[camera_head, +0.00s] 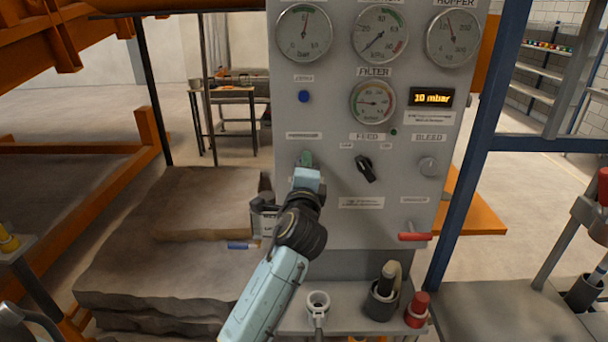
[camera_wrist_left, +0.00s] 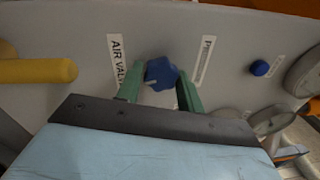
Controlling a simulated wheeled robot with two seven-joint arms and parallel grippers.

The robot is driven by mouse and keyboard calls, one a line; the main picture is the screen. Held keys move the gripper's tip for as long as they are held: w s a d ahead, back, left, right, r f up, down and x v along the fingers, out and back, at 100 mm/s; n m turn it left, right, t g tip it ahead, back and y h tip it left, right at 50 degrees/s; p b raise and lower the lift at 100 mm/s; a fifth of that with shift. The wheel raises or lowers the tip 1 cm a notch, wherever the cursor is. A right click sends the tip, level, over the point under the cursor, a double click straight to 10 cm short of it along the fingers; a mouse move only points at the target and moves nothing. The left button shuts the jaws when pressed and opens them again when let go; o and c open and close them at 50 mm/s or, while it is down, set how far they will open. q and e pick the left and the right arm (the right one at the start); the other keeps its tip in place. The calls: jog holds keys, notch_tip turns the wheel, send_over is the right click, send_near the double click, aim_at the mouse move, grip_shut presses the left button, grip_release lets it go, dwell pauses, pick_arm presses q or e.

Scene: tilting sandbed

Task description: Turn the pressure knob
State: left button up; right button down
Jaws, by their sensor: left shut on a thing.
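The pressure knob (camera_wrist_left: 161,73) is a blue lobed knob with a pale mark on the grey panel (camera_head: 345,225). In the wrist view it sits between the green fingers of my left gripper (camera_wrist_left: 160,92), which is shut on it. In the head view my left gripper (camera_head: 305,160) reaches the panel just below a small label at its left side, and its fingers and wrist hide the knob. My right gripper is not in view.
A blue button (camera_head: 303,96) sits above the gripper. To its right are a black feed selector (camera_head: 365,169), a grey bleed knob (camera_head: 428,166) and a red handle (camera_head: 414,237). A yellow handle (camera_wrist_left: 40,71) shows left of the knob in the wrist view.

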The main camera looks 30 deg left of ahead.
pick_arm(q)
jog(key=shift+n+y+b, duration=0.3)
jog(key=shift+n+b, duration=0.1)
jog(key=shift+n, duration=1.1)
jog(key=o, duration=1)
jog(key=b+v, duration=0.1)
jog(key=v, duration=0.5)
jog(key=b+v, duration=0.1)
jog(key=v, duration=0.6)
jog(key=shift+s+d+r, duration=0.2)
